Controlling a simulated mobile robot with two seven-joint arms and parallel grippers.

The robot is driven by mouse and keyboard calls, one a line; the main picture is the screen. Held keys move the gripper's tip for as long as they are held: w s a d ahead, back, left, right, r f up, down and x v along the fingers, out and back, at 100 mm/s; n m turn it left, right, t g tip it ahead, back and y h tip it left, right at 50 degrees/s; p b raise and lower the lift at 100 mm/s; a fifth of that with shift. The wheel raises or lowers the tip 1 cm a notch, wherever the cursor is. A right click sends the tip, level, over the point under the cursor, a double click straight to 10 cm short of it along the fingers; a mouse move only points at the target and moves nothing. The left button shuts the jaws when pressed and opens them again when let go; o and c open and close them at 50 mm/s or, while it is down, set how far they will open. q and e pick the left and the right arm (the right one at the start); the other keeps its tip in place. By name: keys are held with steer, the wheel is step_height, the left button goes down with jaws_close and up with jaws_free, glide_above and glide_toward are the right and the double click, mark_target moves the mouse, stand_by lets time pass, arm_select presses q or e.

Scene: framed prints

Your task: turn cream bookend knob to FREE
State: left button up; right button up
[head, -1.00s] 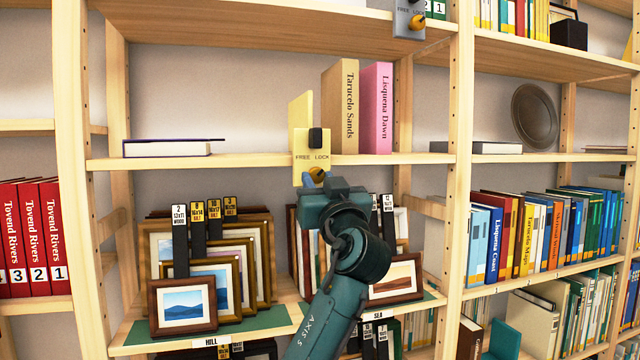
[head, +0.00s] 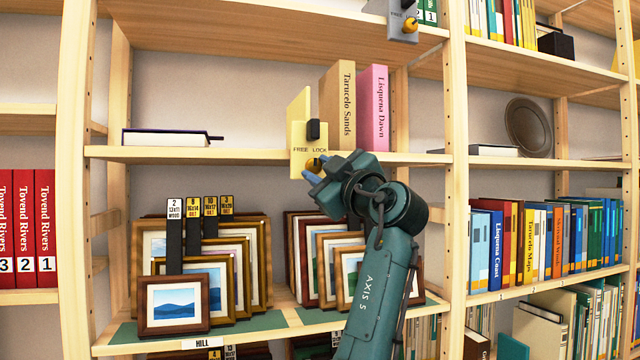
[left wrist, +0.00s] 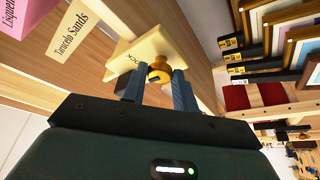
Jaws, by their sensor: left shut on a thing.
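The cream bookend (head: 297,135) stands on the middle shelf at the left of the tan and pink books. Its plate hangs over the shelf edge, with FREE printed on the left and LOCK on the right. A black block (head: 313,130) sits above LOCK. The brass-orange knob (head: 315,163) is below the words. My left gripper (head: 314,173) reaches it from below right and is shut on the knob, partly hiding it. The left wrist view shows the knob (left wrist: 160,66) between the two blue-grey fingers (left wrist: 160,86). The knob's pointer is not clear. My right gripper is not in view.
Tarucelo Sands (head: 338,105) and Lisquena Dawn (head: 373,107) stand right of the bookend. Framed prints (head: 172,305) fill the shelf below. A grey bookend (head: 402,20) with an orange knob is on the shelf above.

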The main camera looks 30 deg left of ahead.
arm_select(q)
steer(key=n, duration=0.1)
steer(key=n+g, duration=0.1)
steer(key=n, duration=0.1)
steer(key=shift+d+r+n, duration=0.1)
steer(key=shift+r+n, duration=0.05)
steer(key=shift+n, duration=0.15)
steer(key=n+p, duration=0.1)
steer(key=n+g, duration=0.1)
steer(key=n, duration=0.1)
steer(key=shift+w+r+g+h+p, duration=0.1)
steer(key=shift+r+g+h+p, duration=0.1)
steer(key=shift+g+h+p, duration=0.15)
steer(key=shift+n+h+p, duration=0.35)
steer(key=shift+n, duration=0.45)
steer(key=shift+r+n+g+h+p, duration=0.1)
steer(key=shift+n+g+h+p, duration=0.3)
steer(key=shift+n, duration=0.9)
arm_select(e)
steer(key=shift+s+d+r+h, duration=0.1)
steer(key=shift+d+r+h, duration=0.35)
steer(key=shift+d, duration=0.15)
arm_select(q)
steer(key=o, duration=1)
steer(key=shift+c, duration=0.2)
